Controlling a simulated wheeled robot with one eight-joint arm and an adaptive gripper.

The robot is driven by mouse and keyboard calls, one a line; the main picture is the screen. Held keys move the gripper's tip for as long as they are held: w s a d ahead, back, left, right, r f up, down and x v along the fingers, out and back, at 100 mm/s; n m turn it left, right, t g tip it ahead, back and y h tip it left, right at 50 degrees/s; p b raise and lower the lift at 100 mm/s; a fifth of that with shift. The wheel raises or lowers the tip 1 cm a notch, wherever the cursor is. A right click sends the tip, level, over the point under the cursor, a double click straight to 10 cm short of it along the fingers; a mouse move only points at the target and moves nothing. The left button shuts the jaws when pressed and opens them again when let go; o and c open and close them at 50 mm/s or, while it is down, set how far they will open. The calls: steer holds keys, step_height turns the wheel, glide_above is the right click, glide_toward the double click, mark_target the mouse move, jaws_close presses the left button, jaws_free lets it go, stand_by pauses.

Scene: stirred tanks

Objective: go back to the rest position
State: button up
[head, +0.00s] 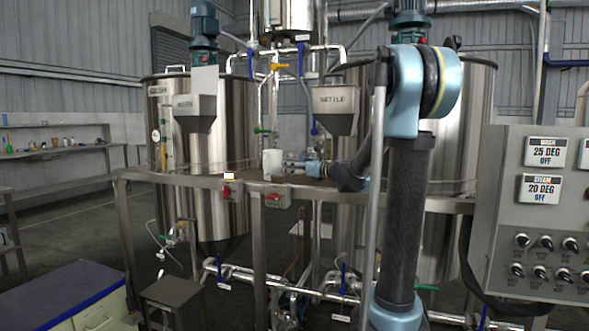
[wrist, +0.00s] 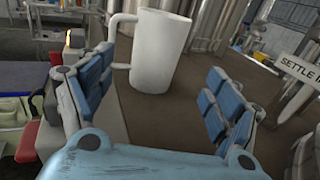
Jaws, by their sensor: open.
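My gripper (wrist: 155,105) is open in the wrist view, its two blue-padded fingers apart with nothing between the pads. A white mug (wrist: 160,48) stands upright on the brown bench top (wrist: 190,128) just beyond the fingertips, its handle to the left. In the head view the white mug (head: 272,162) stands on the narrow bench (head: 150,178) between the tanks. My gripper (head: 300,166) is at bench height just right of it, reached by my dark arm. The fingers are small there and hard to make out.
Steel tanks (head: 245,130) stand behind the bench, with a grey SETTLE hopper (head: 335,100) above my gripper. Red-handled valves (head: 227,190) hang at the bench's front edge. A control panel (head: 545,230) is at the right. A sign (wrist: 300,75) stands close right of my fingers.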

stand_by(0.3)
steer(key=shift+s+d+r+n+h, duration=0.1)
steer(key=shift+s+d+n+h, duration=0.05)
steer(key=shift+s+n+h, duration=0.15)
steer(key=s+n+h, duration=0.1)
steer(key=s+d+n, duration=0.1)
steer(key=shift+d+r+n+h, duration=0.25)
steer(key=shift+r+n+h, duration=0.05)
steer(key=shift+r+h, duration=0.1)
steer(key=s+n, duration=0.1)
steer(key=s+f, duration=0.1)
steer(key=s+n+g, duration=0.1)
steer(key=shift+s+d+f+n+h, duration=0.25)
steer(key=shift+s+n+h, duration=0.05)
steer(key=shift+h, duration=0.1)
steer(key=s+d+f+n+g+h, duration=0.3)
steer(key=s+d+f+n, duration=0.2)
steer(key=s+f, duration=0.5)
steer(key=s+d+f+n+g+h, duration=0.3)
steer(key=s+d+f+n, duration=0.3)
steer(key=s, duration=0.9)
steer(key=s+d+f+n+g+h, duration=0.2)
steer(key=s+d+f+n+h, duration=0.2)
steer(key=s+f+n, duration=0.5)
steer(key=s+d+f, duration=0.2)
steer(key=s+f, duration=0.1)
steer(key=f, duration=0.2)
steer(key=shift+s+f+n+g, duration=0.35)
steer(key=shift+f+n+g, duration=0.05)
